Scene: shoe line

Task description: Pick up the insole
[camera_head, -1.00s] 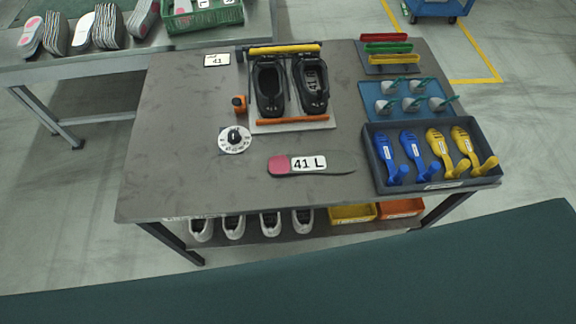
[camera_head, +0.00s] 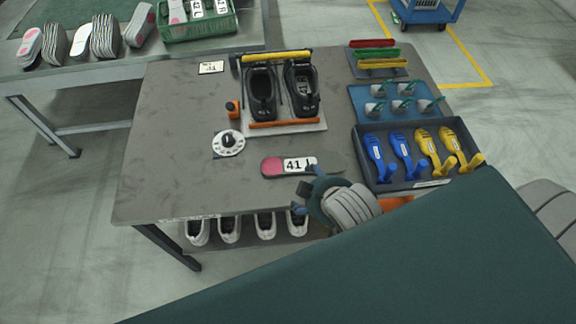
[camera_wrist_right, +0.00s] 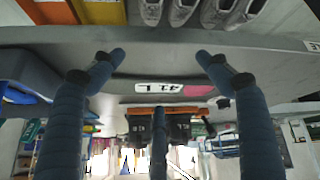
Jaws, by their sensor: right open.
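The insole (camera_head: 274,167) is a flat grey sole with a pink heel and a white "41 L" label. It lies on the grey table (camera_head: 170,150) near its front edge. My left gripper is not in view.
Black shoes (camera_head: 261,92) stand in a holder behind the insole. A round dial (camera_head: 229,145) lies to the left. A dark tray (camera_head: 437,183) with blue and yellow tools is close on the right. The table's left part is clear.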

